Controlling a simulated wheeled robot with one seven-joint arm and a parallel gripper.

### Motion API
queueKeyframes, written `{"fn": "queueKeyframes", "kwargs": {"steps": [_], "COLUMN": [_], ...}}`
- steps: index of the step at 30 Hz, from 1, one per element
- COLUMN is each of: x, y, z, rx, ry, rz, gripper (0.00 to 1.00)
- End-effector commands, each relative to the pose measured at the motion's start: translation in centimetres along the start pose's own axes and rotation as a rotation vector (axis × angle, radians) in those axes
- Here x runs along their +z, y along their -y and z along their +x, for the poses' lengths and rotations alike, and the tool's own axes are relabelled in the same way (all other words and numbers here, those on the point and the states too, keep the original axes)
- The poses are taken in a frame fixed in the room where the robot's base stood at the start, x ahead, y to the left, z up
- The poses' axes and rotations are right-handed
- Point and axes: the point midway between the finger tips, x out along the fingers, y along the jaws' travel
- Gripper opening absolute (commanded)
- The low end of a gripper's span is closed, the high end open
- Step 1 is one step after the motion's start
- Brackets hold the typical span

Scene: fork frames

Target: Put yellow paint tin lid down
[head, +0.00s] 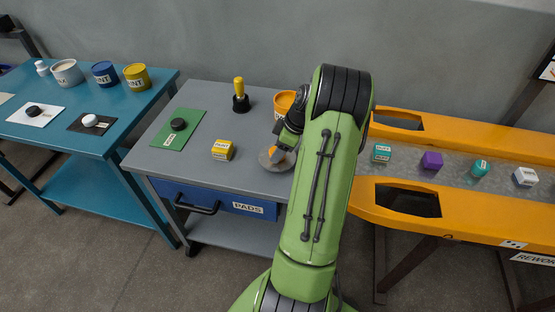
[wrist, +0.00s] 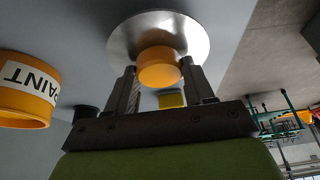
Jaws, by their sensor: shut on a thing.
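My gripper (wrist: 160,82) is shut on the yellow-orange knob (wrist: 158,66) of the paint tin lid, a round silver disc (wrist: 190,32). In the head view the lid (head: 268,161) shows as a grey disc at the right part of the grey bench, partly hidden by my arm. I cannot tell whether it touches the bench top. The yellow-orange paint tin (head: 284,98) stands behind it, partly hidden by my arm. The tin (wrist: 28,92) also shows at the left of the wrist view, with its PAINT label. The tin and the lid are apart.
On the grey bench (head: 190,165) are a yellow box (head: 222,150), a yellow-handled stamp (head: 240,97) and a green mat (head: 178,138) with a black round piece. A blue table (head: 105,137) with paint tins is left. An orange-edged conveyor (head: 480,218) with small boxes is right.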

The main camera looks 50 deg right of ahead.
Motion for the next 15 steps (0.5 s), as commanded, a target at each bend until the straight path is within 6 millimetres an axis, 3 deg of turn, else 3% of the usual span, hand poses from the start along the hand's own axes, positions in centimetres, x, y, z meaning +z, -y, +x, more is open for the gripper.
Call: {"fn": "queueKeyframes", "kwargs": {"steps": [4,14,15], "x": [1.2,1.3,1.3], "y": [0.1,0.0,0.0], "z": [2.9,3.2,3.2], "rx": [-0.003,0.0,0.0], "ry": [0.0,0.001,0.0], "rz": [0.001,0.0,0.001], "gripper": [0.22,0.22,0.56]}}
